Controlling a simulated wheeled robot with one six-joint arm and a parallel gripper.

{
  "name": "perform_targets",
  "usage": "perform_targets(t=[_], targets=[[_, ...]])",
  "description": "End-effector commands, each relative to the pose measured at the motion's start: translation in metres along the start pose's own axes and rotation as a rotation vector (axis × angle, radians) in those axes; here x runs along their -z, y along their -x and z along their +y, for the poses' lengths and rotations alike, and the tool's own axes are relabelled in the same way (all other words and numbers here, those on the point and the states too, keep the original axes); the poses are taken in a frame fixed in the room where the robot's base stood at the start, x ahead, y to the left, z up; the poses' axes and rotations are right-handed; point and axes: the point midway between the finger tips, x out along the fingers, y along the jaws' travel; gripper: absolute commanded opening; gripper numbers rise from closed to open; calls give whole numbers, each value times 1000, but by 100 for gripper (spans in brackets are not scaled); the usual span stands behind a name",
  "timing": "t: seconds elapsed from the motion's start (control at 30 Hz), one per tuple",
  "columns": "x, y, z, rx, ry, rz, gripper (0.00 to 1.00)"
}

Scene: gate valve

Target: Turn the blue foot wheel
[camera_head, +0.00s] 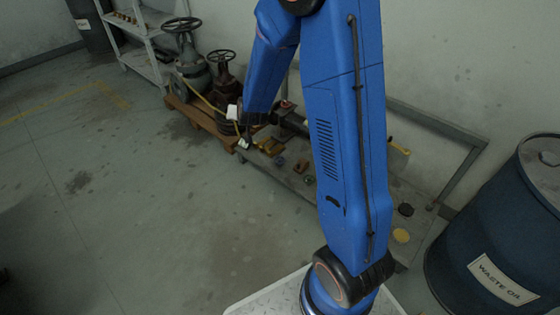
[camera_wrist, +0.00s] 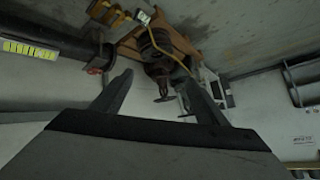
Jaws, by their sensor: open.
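My gripper (camera_wrist: 160,77) is open in the wrist view, with its two dark fingers spread and nothing between them. A red-brown valve (camera_wrist: 155,50) on a wooden pallet shows beyond the fingers, apart from them. In the head view a small dark blue round thing (camera_head: 279,160) lies low on the grey trolley, right of my wrist. I cannot tell whether it is the blue foot wheel. No other blue wheel shows clearly, and my blue arm hides part of the trolley. The gripper is small and hard to make out in the head view.
A green-grey gate valve (camera_head: 190,68) and a red-brown valve (camera_head: 223,70), both with dark handwheels, stand on a wooden pallet (camera_head: 205,117). A dark pipe with a yellow label (camera_wrist: 30,48) crosses the wrist view's left. A waste oil drum (camera_head: 500,230) stands right. The left floor is clear.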

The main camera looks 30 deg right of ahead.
Motion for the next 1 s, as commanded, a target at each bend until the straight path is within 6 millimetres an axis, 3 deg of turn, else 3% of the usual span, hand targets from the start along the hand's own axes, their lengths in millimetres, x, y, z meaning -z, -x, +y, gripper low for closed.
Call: perform_targets(t=[0.1,0.5,1.0], targets=[[-10,-34,10,-27,-22,37,67],[-48,-124,51,-118,-66,190,67],[-121,-198,122,-235,-43,396,67]])
